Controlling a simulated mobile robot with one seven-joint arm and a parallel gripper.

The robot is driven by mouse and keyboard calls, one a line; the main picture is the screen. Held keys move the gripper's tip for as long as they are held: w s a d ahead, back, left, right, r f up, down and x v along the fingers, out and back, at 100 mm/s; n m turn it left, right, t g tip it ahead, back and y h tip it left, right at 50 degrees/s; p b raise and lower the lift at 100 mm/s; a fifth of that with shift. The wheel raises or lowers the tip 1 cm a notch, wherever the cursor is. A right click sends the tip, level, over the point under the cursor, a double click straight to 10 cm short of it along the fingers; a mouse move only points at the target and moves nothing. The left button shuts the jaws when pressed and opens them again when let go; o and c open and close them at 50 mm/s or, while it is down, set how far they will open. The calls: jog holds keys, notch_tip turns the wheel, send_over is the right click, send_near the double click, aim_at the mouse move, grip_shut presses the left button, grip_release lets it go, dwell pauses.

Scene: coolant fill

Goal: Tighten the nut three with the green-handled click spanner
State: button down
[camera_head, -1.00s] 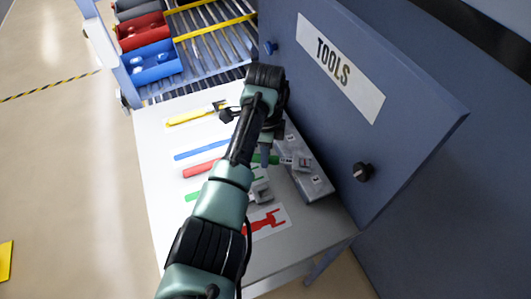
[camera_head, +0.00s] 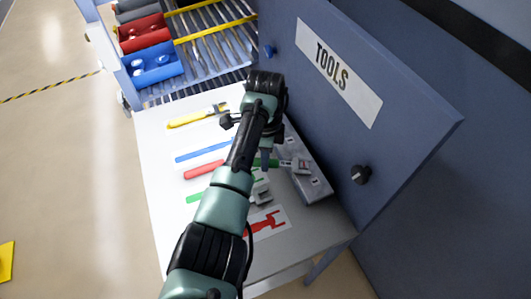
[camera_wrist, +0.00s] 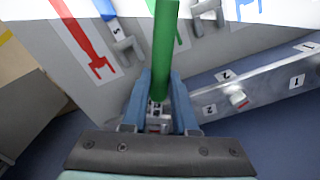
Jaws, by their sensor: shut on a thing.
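My gripper (camera_wrist: 158,112) is shut on the green-handled click spanner (camera_wrist: 164,45), with a blue finger on each side of it. In the head view the green handle (camera_head: 266,162) shows beside my gripper, and the spanner's grey head (camera_head: 301,166) is over or on the numbered metal block (camera_head: 319,187). I cannot make out nut three, nor whether the spanner's jaw is around a nut.
A yellow-handled spanner (camera_head: 190,119) lies on the white table (camera_head: 155,190). A blue-handled spanner (camera_wrist: 99,62) lies beside a red tool outline (camera_wrist: 84,40). The dark blue TOOLS panel (camera_head: 400,120) stands close behind the block. Blue (camera_head: 153,64) and red bins sit beyond the table.

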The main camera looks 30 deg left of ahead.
jog(key=shift+r, duration=0.1)
jog(key=shift+r+p, duration=2.9)
jog(key=shift+r, duration=0.05)
jog(key=shift+s+f, duration=0.1)
